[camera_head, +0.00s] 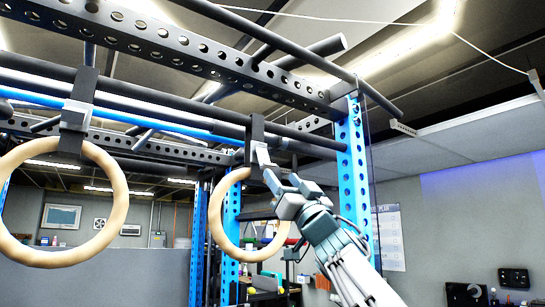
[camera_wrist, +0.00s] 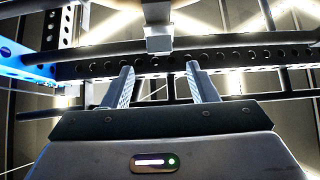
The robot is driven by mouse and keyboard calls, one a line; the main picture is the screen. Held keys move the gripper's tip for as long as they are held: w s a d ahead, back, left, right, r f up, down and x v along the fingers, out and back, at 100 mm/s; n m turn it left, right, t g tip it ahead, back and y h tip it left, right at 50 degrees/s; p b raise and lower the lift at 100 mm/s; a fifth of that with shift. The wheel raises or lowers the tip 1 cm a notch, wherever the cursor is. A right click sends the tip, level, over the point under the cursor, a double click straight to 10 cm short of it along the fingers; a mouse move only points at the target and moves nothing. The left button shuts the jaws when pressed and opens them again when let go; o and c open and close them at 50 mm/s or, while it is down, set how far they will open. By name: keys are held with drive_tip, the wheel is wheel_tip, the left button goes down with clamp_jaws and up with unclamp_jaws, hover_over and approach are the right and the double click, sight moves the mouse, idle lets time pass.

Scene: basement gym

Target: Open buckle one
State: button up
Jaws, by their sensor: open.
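Two wooden gym rings hang on dark straps, each with a grey buckle above it. The left buckle (camera_head: 75,116) sits over the left ring (camera_head: 118,205). The right buckle (camera_head: 262,154) sits over the right ring (camera_head: 217,225). No label shows which is buckle one. My gripper (camera_head: 272,178) is close to the right buckle, just below it in the picture. In the wrist view my gripper (camera_wrist: 160,80) is open with nothing between its fingers, and a grey buckle (camera_wrist: 158,39) shows beyond the fingertips. Contact with the buckle cannot be told in the head view.
The straps hang from a dark bar of the rack. A perforated beam (camera_head: 190,45) runs overhead, and a blue upright (camera_head: 352,175) stands just right of the buckle, behind my arm. A wall poster (camera_head: 392,238) and a bench with tools are farther back.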

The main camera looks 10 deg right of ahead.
sight(274, 166)
drive_tip(key=p+x, duration=0.2)
drive_tip(key=x, duration=0.4)
drive_tip(key=shift+p, duration=0.3)
drive_tip(key=c, duration=1)
drive_tip(key=o, duration=1)
drive_tip(key=b+v, duration=0.7)
drive_tip(key=v, duration=0.7)
